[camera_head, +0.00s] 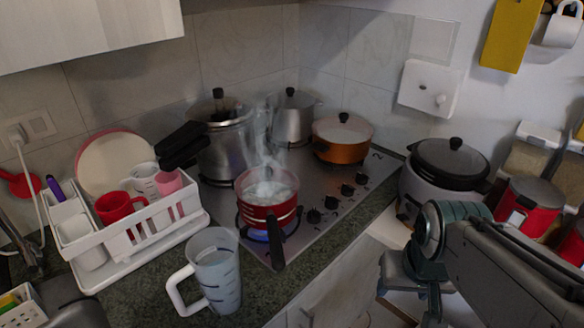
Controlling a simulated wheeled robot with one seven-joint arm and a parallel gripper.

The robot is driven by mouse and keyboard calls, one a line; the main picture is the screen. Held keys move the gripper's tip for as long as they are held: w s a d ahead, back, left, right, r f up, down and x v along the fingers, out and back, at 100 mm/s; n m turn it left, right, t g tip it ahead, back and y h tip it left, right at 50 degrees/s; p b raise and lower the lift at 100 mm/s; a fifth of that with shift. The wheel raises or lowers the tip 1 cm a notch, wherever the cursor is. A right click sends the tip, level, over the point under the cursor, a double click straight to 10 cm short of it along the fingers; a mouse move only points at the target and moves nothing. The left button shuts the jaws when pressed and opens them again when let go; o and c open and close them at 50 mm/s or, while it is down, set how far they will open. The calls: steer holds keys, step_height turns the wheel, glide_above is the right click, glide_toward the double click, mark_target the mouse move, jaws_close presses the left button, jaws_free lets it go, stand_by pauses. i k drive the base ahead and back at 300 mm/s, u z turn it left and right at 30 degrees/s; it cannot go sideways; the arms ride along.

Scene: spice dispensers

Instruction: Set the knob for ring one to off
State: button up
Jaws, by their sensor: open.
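The stovetop (320,178) is a steel hob set in a dark stone counter. Several black knobs run along its right side: the nearest knob (314,216), then a second (331,202), a third (347,190) and the farthest (362,178). Which one is for ring one I cannot tell. A blue flame (258,235) burns under the red pot (270,208), which steams on the front burner. My gripper (398,275) is at the lower right, below and right of the knobs, apart from them. It is open; its fingers are hard to make out.
An orange pot (342,138) and steel pots (226,142) stand behind. A jug (216,270) and dish rack (125,250) are left. A rice cooker (442,180) stands right of the knobs.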

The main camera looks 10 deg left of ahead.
mark_target(313, 217)
steer(key=u, duration=2.05)
steer(key=k, duration=1)
steer(key=z, duration=1.4)
steer(key=i, duration=0.5)
steer(key=z, duration=0.05)
